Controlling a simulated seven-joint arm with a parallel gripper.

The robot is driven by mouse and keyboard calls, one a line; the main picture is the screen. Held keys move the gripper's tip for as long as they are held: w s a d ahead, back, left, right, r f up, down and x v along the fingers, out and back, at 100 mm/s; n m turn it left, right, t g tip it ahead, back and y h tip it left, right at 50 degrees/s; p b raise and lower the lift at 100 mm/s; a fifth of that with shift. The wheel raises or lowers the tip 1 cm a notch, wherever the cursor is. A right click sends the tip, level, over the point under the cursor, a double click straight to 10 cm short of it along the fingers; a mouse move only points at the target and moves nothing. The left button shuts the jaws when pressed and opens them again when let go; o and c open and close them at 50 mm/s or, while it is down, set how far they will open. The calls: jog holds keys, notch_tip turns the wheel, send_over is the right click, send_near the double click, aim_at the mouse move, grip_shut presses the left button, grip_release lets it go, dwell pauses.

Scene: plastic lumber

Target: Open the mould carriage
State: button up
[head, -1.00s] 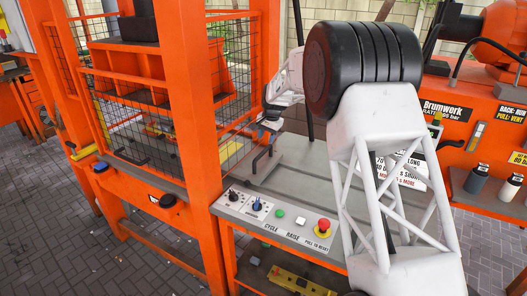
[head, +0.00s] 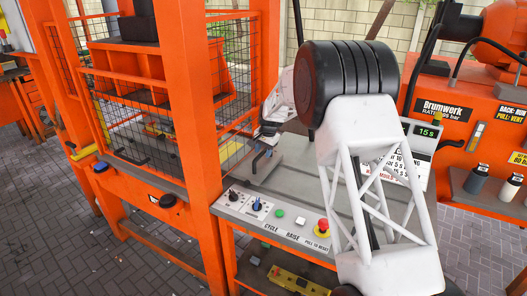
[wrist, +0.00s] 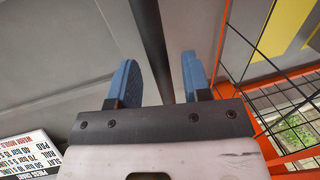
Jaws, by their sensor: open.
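My gripper (head: 266,138) is low over the grey bench beside the press cage, close to a dark bent handle (head: 260,160). In the wrist view its two blue fingers (wrist: 159,82) are apart, with a dark bar (wrist: 150,45) running between them. The fingers do not close on the bar; whether one touches it I cannot tell. I take the handle as part of the mould carriage, but the carriage itself is not clearly seen; it may be partly hidden by the cage and my arm.
The orange press post (head: 190,100) and wire mesh (head: 238,95) stand left of my gripper. A control panel (head: 272,220) with knobs, buttons and a red stop button (head: 322,227) is in front. A sign with a timer display (head: 424,133) stands behind my arm.

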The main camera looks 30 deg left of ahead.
grip_shut()
jog(key=shift+d, duration=0.15)
jog(key=d, duration=6.9)
grip_release()
jog(key=shift+r, duration=0.2)
notch_tip(320, 180, up, 7)
jog(key=d, duration=0.1)
jog(key=shift+d+r, duration=0.2)
jog(key=shift+d, duration=0.05)
